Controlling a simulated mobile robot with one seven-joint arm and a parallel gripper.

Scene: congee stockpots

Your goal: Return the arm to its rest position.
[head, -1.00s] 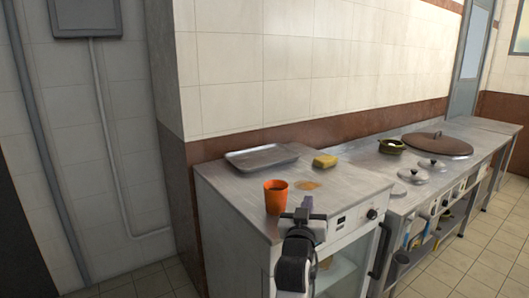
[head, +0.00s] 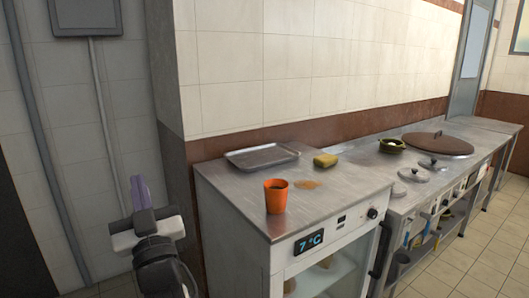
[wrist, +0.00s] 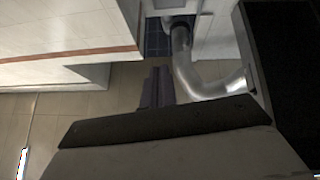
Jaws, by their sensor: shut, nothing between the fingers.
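My gripper (head: 138,193) is at the lower left of the head view, left of the steel-topped cabinet and clear of it, in front of the tiled wall. Its purple-grey fingers are together and hold nothing. In the wrist view the shut fingers (wrist: 157,87) show at the middle, with floor tiles behind them. An orange cup (head: 276,197) with dark contents stands upright near the front edge of the cabinet top, to the right of my gripper and apart from it.
The cabinet top (head: 232,197) also bears a metal tray (head: 262,157), a yellow sponge (head: 325,160) and a brown stain (head: 307,184). A counter with lids (head: 411,174) and a large brown pot lid (head: 437,144) runs to the right. A 7 °C display (head: 308,243) shows on the cabinet front.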

